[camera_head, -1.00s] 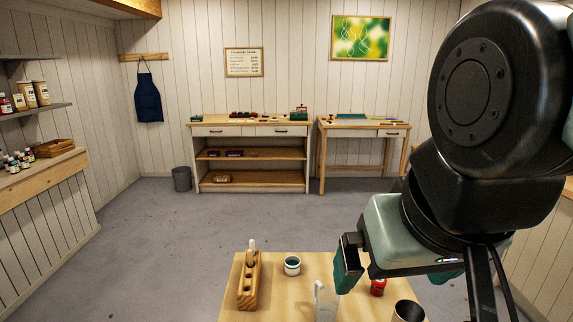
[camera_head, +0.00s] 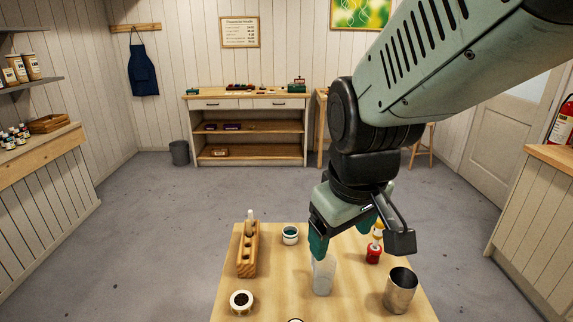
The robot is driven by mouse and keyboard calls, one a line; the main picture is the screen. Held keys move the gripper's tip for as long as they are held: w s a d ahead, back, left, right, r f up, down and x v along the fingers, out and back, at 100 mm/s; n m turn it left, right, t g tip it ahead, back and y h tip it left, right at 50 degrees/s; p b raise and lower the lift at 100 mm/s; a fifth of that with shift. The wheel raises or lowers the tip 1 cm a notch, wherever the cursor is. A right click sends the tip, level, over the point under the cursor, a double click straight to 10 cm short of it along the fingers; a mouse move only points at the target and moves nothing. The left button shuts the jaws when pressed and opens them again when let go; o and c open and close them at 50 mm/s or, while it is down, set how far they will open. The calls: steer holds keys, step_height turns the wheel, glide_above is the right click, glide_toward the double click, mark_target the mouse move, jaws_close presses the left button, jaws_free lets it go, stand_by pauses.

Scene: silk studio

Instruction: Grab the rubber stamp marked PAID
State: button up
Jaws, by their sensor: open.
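I cannot make out the PAID marking on anything in view, and I cannot tell which thing is the stamp. My gripper (camera_head: 347,240) points down over the near wooden table (camera_head: 275,291), with its teal fingers apart and nothing seen between them. A pale translucent upright container (camera_head: 323,278) stands below its left finger; I cannot tell if they touch. A wooden block with holes (camera_head: 248,252) stands at the table's left, with a pale-tipped piece in its far end. Small things on the far workbench (camera_head: 246,95) are too small to read.
A teal-filled cup (camera_head: 290,235), a white cup with dark contents (camera_head: 241,301), a red bottle (camera_head: 374,253) and a metal cup (camera_head: 400,290) stand on the near table. Floor is open between it and the workbench. A counter (camera_head: 540,200) stands at right.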

steer(key=w+a+f+n+g, duration=0.1)
steer(key=a+f+n, duration=0.1)
steer(key=f, duration=0.7)
steer(key=w+a+f+n+g, duration=0.1)
steer(key=w+a+f+n, duration=0.1)
steer(key=f, duration=0.7)
steer(key=w+a+f+n+g, duration=0.1)
steer(key=f+n, duration=0.3)
steer(key=f, duration=0.6)
steer(key=shift+w+a, duration=0.3)
steer(key=shift+a, duration=0.25)
steer(key=shift+w+f, duration=0.15)
steer(key=shift+f, duration=3.05)
steer(key=c, duration=1.1)
steer(key=shift+c, duration=0.2)
steer(key=shift+r, duration=0.1)
